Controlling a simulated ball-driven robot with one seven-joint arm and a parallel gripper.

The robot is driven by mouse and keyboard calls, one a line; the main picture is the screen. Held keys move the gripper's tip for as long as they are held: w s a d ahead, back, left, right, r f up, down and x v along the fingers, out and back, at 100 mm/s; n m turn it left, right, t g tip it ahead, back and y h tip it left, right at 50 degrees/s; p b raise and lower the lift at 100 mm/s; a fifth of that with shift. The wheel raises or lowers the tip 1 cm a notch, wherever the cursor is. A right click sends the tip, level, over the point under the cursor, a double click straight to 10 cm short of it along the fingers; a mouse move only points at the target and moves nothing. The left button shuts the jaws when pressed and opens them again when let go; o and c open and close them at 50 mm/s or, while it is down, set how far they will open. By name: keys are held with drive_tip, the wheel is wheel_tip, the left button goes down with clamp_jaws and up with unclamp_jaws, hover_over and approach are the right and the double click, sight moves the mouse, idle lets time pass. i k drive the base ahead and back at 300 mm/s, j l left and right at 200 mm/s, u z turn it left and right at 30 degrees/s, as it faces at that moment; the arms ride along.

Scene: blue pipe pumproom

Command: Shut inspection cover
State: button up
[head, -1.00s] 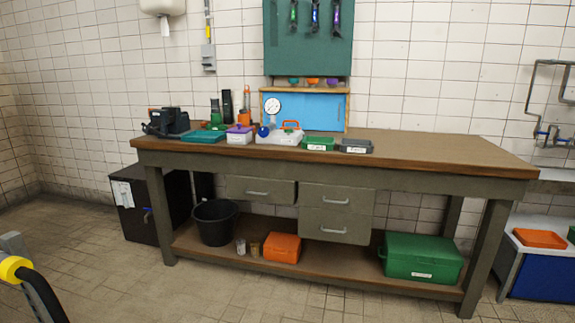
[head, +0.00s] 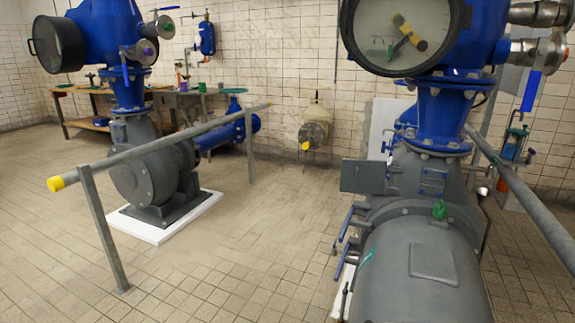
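A flat grey rectangular plate (head: 362,177), likely the inspection cover, stands out to the left from the neck of the grey pump (head: 428,262) on the right. It looks like a hinged flap swung open; its hinge side meets the pump casing. Small blue fittings (head: 432,184) sit on the casing to its right. A large round glass-fronted housing (head: 402,30) is above, on the blue pipework. My gripper is not in view.
A grey handrail (head: 165,146) with a yellow end cap crosses the left, in front of a second pump (head: 138,170). Another rail (head: 525,202) runs along the right. Tiled floor (head: 235,255) is clear between the pumps. A workbench (head: 85,108) stands far back.

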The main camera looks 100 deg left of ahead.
sight(363, 179)
drive_tip(key=u, duration=2.2)
drive_tip(key=i+j, duration=0.3)
drive_tip(key=i, duration=0.2)
drive_tip(key=i+j, duration=0.3)
drive_tip(key=i, duration=0.25)
drive_tip(key=l+z, duration=0.05)
